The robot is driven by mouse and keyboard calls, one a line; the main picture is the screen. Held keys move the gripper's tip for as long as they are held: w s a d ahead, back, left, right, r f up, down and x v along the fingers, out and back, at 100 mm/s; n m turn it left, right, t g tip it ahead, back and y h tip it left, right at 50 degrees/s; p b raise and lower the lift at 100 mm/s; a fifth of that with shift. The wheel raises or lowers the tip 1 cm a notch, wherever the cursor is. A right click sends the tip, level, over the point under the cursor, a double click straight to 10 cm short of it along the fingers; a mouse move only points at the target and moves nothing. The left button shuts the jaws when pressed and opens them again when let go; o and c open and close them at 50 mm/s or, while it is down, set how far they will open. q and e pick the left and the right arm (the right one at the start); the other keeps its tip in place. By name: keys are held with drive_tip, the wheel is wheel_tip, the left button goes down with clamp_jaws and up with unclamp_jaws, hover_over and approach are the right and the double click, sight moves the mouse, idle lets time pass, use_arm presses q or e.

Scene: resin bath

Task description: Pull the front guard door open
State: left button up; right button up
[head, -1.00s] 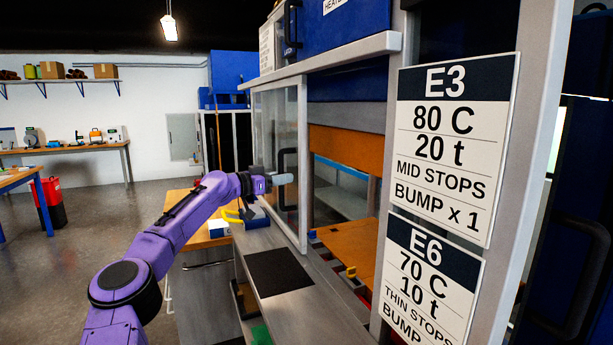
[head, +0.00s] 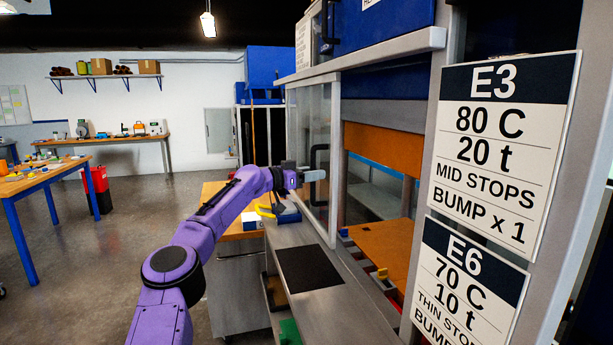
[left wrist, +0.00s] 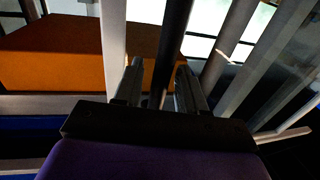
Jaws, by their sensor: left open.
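The front guard door is a clear panel in a grey frame (head: 334,210) on the press front, with a black upright handle (head: 314,160). My left gripper (head: 314,175) is at this handle, on the front side of the door. In the left wrist view a dark bar (left wrist: 174,40), which looks like the handle, runs between the two fingers of the gripper (left wrist: 160,88). The fingers are apart, with gaps beside the bar. Contact cannot be told. To the right of the door frame, orange platens (head: 382,148) show inside the press. My right gripper is not in view.
A grey ledge (head: 345,305) with a black mat (head: 309,267) runs below the door. A wooden-topped cabinet (head: 228,235) stands behind my left arm. Sign boards E3 (head: 505,150) and E6 (head: 465,280) hang on the right post. Open floor lies to the left.

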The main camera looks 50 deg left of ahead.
use_arm(q)
drive_tip(key=b+v, duration=0.4)
drive_tip(key=v, duration=0.6)
drive_tip(key=shift+s, duration=0.15)
drive_tip(key=shift+a, duration=0.1)
